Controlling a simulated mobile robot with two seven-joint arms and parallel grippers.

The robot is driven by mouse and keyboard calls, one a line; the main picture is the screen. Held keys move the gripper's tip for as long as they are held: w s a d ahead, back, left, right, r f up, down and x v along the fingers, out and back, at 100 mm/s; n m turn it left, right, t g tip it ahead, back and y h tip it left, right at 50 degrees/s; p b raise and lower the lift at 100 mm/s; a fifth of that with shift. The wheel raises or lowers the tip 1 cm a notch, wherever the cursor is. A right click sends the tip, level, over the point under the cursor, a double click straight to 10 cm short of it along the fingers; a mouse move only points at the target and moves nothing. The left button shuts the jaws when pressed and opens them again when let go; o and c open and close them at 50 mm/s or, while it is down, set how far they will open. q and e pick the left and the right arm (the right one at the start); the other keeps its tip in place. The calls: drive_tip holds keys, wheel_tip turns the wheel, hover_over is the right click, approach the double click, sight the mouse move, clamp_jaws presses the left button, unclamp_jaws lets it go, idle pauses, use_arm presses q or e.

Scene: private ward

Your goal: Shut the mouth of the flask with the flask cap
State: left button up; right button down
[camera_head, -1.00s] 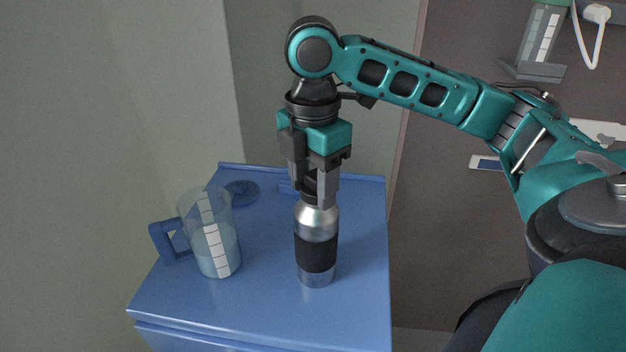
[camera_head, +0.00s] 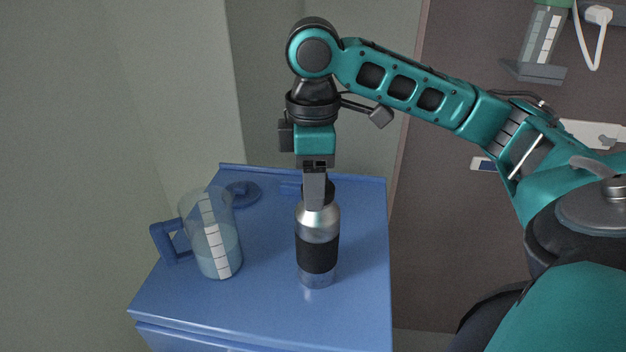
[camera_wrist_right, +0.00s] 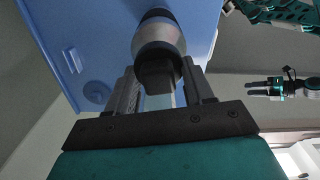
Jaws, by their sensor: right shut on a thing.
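The flask (camera_head: 317,225) is silver with a black band and stands upright on the blue cabinet top (camera_head: 270,310). My right gripper (camera_head: 315,193) points straight down over its mouth. It is shut on the dark flask cap (camera_head: 331,190), which sits at the top of the flask. In the wrist view the cap (camera_wrist_right: 158,76) lies between the two fingers, in line with the flask (camera_wrist_right: 158,38). The contact between cap and mouth is partly hidden by the fingers. What looks like my left gripper (camera_wrist_right: 272,88) is small at the right of the wrist view; its jaws are unclear.
A clear measuring jug (camera_head: 213,235) with a blue handle and some liquid stands left of the flask. A round blue lid (camera_head: 241,192) lies behind it. The cabinet top is clear in front and right of the flask. Walls stand close behind.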

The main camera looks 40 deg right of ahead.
drive_tip(key=shift+m, duration=0.9)
drive_tip(key=m, duration=0.3)
drive_tip(key=shift+w+d, duration=0.1)
drive_tip(key=shift+d, duration=0.05)
drive_tip(key=shift+m, duration=0.9)
drive_tip(key=shift+d+m, duration=0.1)
drive_tip(key=shift+m, duration=0.9)
drive_tip(key=shift+d+m, duration=0.1)
drive_tip(key=shift+m, duration=1.3)
